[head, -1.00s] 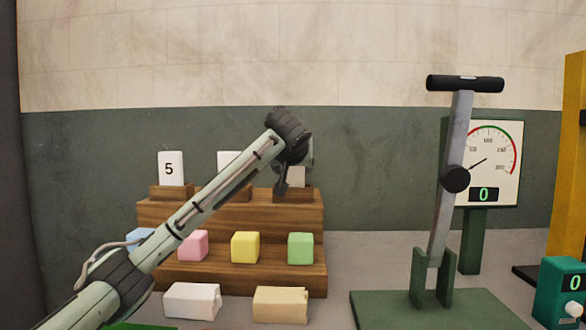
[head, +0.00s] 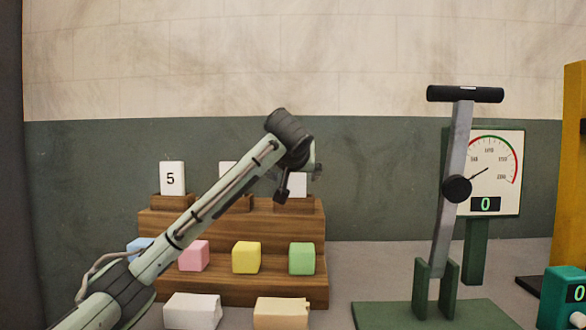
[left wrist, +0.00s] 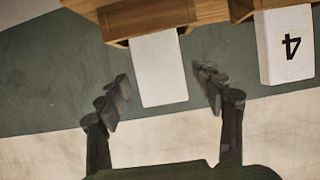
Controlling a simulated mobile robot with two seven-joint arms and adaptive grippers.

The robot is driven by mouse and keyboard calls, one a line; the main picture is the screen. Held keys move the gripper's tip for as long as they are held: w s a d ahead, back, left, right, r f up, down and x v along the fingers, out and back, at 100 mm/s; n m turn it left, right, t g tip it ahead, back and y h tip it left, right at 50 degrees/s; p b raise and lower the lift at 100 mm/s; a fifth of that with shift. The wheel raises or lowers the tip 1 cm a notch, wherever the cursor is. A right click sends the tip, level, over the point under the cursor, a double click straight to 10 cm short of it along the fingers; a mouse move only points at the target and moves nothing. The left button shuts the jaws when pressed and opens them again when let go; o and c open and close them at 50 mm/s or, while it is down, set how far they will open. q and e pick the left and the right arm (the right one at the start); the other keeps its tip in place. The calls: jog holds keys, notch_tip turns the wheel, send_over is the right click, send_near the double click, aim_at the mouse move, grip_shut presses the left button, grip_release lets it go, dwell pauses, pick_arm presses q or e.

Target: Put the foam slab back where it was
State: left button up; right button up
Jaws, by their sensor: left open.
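A plain white slab (head: 297,187) stands upright in the right wooden holder (head: 293,204) on the top step of a wooden stand. In the left wrist view the slab (left wrist: 160,68) shows with one end in its holder (left wrist: 150,16). My left gripper (head: 300,181) is open around it, with one finger (left wrist: 118,98) on each side and a visible gap to both. A slab marked 4 (left wrist: 285,45) stands in the neighbouring holder; in the head view this middle slab (head: 226,172) is mostly hidden by my arm. A slab marked 5 (head: 172,178) stands at the left. My right gripper is out of view.
Blue, pink (head: 194,256), yellow (head: 246,257) and green (head: 302,258) blocks sit on the lower step. White (head: 193,311) and cream (head: 281,313) blocks lie in front. A lever press (head: 440,220) with a dial (head: 491,172) reading 0 stands at the right.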

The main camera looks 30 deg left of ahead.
pick_arm(q)
jog(key=v, duration=0.9)
jog(key=shift+s+r+b, duration=0.15)
jog(key=shift+s+b, duration=0.15)
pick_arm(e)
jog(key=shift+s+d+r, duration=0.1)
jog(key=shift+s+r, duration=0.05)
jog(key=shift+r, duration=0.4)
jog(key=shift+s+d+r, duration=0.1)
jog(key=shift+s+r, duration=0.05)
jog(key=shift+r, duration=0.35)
pick_arm(q)
jog(key=shift+d, duration=0.1)
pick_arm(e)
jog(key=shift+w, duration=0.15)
